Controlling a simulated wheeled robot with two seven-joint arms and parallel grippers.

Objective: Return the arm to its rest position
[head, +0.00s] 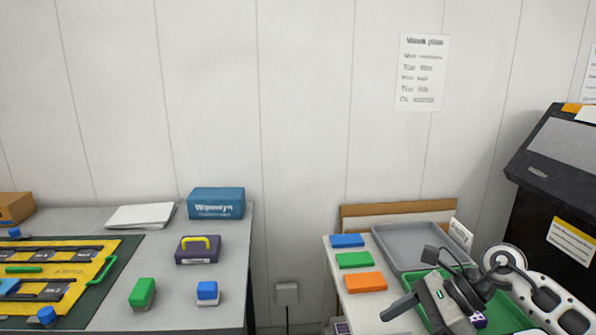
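My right arm comes in from the lower right, and its gripper (392,311) is over the front of the right-hand table, pointing left. A dark finger shows at its tip, but whether the fingers are apart is not clear. I see nothing clearly held in it. The gripper and wrist hide part of a green crate (506,318) below them. My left arm and gripper are out of view.
The right table holds blue (347,240), green (354,260) and orange (366,282) blocks and a grey tray (385,236). A gap separates the tables.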

